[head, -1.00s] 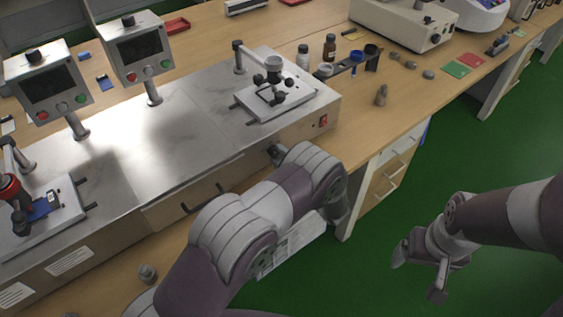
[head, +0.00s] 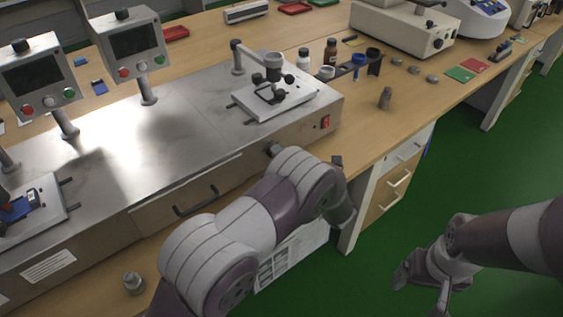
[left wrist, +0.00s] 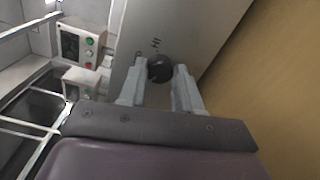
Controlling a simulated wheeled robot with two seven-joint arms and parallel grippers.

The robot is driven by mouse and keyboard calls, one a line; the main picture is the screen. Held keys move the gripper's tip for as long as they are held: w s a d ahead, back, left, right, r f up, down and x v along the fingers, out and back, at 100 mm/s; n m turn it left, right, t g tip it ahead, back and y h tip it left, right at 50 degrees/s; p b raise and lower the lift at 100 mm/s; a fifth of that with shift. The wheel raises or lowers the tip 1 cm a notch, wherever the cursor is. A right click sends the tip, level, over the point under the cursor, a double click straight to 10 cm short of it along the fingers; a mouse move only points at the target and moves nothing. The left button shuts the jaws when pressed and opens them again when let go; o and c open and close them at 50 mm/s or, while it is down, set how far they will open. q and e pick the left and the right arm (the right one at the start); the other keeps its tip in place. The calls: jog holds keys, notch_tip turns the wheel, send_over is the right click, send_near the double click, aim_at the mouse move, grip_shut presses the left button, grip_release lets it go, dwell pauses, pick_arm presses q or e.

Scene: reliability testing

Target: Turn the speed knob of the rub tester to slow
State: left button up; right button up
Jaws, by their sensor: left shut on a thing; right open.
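The black speed knob (left wrist: 160,68) is on the grey front panel of the rub tester (left wrist: 178,28) in the left wrist view. The letters HI are printed beside it, and another mark is partly visible. My left gripper (left wrist: 158,78) has one finger on each side of the knob and is shut on it. In the head view my left arm covers most of this gripper. The rub tester (head: 150,165) is the long metal-topped machine on the bench. My right gripper (head: 422,288) is open and empty over the green floor. The knob's pointer cannot be made out.
Two control boxes (head: 134,45) on posts rise from the tester's top. A drawer handle (head: 195,200) and a red switch (head: 325,121) are on its front. A small metal weight (head: 133,284) stands on the bench in front, and another weight (head: 385,98) to the right.

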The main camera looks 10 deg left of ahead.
pick_arm(q)
jog(key=shift+s+f, duration=0.1)
jog(key=shift+f, duration=0.05)
dwell(0.3)
jog(key=o, duration=1)
jog(key=shift+o, duration=0.2)
jog(key=v, duration=1.2)
jog(key=shift+s+d+b, duration=0.25)
jog(key=shift+b, duration=0.1)
